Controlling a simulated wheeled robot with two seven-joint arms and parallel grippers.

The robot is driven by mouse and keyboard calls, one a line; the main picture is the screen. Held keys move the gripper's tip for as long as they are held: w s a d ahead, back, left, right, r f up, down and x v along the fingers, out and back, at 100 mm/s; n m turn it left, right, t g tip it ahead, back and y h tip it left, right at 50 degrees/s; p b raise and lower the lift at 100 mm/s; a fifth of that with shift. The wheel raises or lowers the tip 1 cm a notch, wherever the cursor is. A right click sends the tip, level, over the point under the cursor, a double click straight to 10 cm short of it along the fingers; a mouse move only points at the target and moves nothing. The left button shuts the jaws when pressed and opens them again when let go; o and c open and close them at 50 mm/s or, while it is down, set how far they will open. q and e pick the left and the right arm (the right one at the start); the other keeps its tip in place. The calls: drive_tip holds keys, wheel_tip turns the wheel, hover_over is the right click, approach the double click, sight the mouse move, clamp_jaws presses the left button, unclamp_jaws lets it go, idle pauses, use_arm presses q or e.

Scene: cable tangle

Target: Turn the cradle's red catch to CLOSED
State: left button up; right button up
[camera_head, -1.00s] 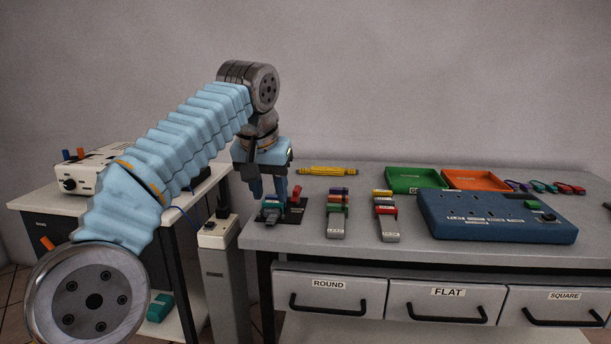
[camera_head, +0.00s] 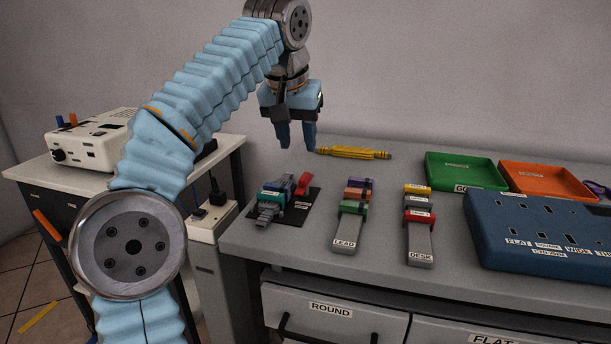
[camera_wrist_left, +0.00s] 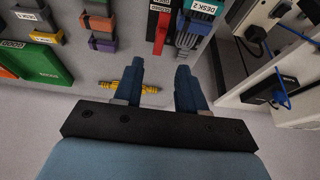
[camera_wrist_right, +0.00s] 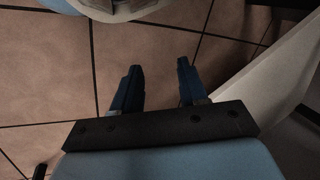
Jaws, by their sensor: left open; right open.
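I cannot read the catch's position. The red catch also shows at the top of the left wrist view (camera_wrist_left: 160,5). My left gripper (camera_head: 297,145) is open and empty, raised behind the cradle and apart from it. My right gripper (camera_wrist_right: 159,68) is open and empty over the tiled floor, out of the head view.
A yellow tool (camera_head: 354,152) lies right of my left gripper. Strips marked LEAD (camera_head: 347,228) and DESK (camera_head: 420,240) lie right of the cradle. A blue socket panel (camera_head: 540,240), green tray (camera_head: 465,160) and orange tray (camera_head: 548,172) stand further right. A power strip (camera_head: 205,228) is at left.

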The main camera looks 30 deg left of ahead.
sight(304, 177)
use_arm(q)
drive_tip(key=b+x, duration=0.2)
drive_tip(key=x, duration=0.7)
drive_tip(key=shift+w+f+b, duration=0.1)
drive_tip(key=shift+b, duration=0.25)
use_arm(e)
drive_tip(key=f, duration=0.2)
drive_tip(key=d+f, duration=0.1)
drive_tip(key=shift+w+d+f, duration=0.1)
drive_tip(key=shift+w+f, duration=0.1)
drive_tip(key=shift+w, duration=0.05)
use_arm(q)
clamp_jaws()
